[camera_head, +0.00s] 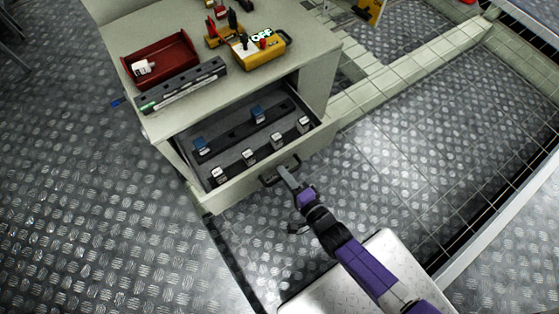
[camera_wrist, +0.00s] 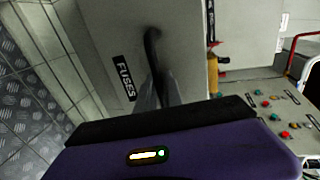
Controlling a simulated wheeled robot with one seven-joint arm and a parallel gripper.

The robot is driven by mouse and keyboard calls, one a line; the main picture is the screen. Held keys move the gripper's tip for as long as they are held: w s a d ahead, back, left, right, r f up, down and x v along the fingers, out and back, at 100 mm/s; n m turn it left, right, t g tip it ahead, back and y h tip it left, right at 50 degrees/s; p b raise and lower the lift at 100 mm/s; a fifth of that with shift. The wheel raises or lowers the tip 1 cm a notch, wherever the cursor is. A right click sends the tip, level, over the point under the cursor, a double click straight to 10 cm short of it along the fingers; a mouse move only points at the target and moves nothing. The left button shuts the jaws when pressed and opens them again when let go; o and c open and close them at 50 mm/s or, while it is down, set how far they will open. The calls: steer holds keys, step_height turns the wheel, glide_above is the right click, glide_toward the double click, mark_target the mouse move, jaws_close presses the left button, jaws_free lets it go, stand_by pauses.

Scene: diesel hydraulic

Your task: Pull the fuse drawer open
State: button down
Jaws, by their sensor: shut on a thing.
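The fuse drawer (camera_head: 258,182) is pulled out from the pale cabinet in the head view, and its inside shows several small white-and-black and blue fuses. Its front (camera_wrist: 115,40) carries a "FUSES" label (camera_wrist: 124,79) in the wrist view. A dark handle (camera_wrist: 151,45) stands out from the front, and it also shows in the head view (camera_head: 270,181). My gripper (camera_head: 285,173) is at the handle, with its fingers (camera_wrist: 158,94) shut on it. The fingertips' exact contact is partly hidden in both views.
The cabinet top (camera_head: 178,112) holds a red tray (camera_head: 160,62), a dark strip (camera_head: 185,85) and a yellow device (camera_head: 262,52) reading "OFF". Metal-plate floor lies open to the left and right. A pale low rail (camera_head: 400,70) runs at the right.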

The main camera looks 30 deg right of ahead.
steer(key=shift+s, duration=0.15)
steer(key=c, duration=1.5)
jaws_free()
steer(key=p+v, duration=0.1)
steer(key=v, duration=0.6)
steer(key=shift+s, duration=0.4)
